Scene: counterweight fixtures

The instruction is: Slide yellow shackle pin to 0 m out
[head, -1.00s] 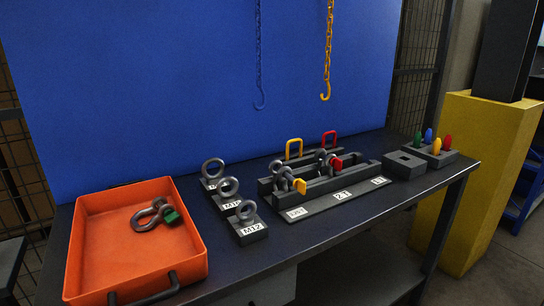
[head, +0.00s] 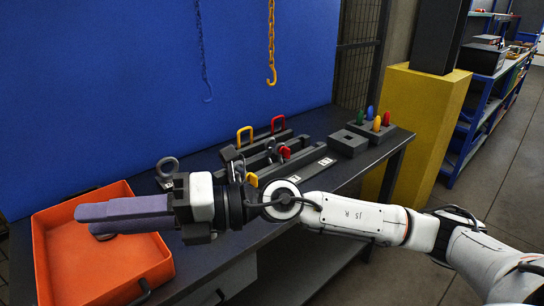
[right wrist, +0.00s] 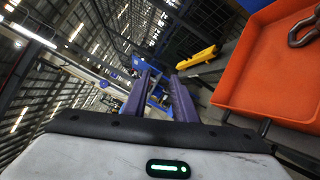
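The yellow shackle pin (head: 252,179) shows as a small yellow tab at the near end of the dark rail fixture on the bench in the head view. My right arm partly covers its shackle. A red pin tab (head: 285,152) sits farther along the fixture. My right gripper (head: 92,214) is over the orange tray (head: 130,266), pointing left, well away from the yellow pin. Its two purple fingers stand apart with nothing between them in the right wrist view (right wrist: 163,82). My left gripper is not in view.
A grey shackle (right wrist: 303,32) lies in the orange tray, mostly hidden in the head view. A ring-topped block (head: 168,168) stands behind my right wrist. A yellow hook (head: 271,76) hangs above the bench. A rack of colored pegs (head: 372,126) stands at the far right.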

